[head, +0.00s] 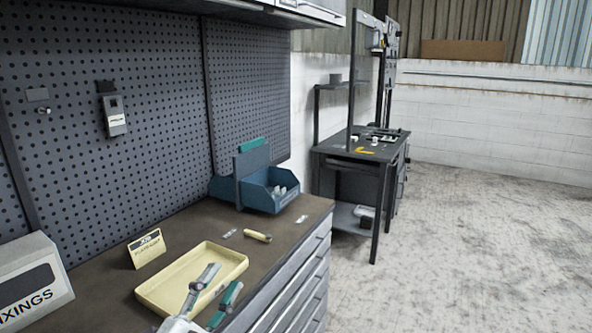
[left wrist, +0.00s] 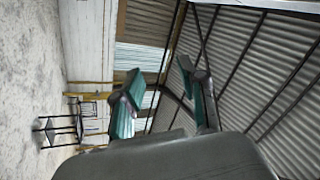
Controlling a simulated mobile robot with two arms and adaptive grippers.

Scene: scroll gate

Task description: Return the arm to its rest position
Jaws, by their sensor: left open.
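My left gripper (head: 225,278) is at the bottom of the head view, in front of the pale yellow tray (head: 160,291) on the workbench. Its two fingers point up and away, with teal pads, and stand apart with nothing between them. In the left wrist view the open fingers of my left gripper (left wrist: 160,74) show against the roof and far wall, and nothing is held. The rest of the left arm is mostly out of the head view. My right gripper is in neither view.
The workbench (head: 105,288) carries a FIXINGS box (head: 36,282), a yellow sign card (head: 147,249), a blue bin (head: 257,197) with white pieces, and a yellow-handled tool (head: 257,236). A pegboard (head: 150,110) stands behind. A second bench (head: 345,150) is farther off; the floor at right is clear.

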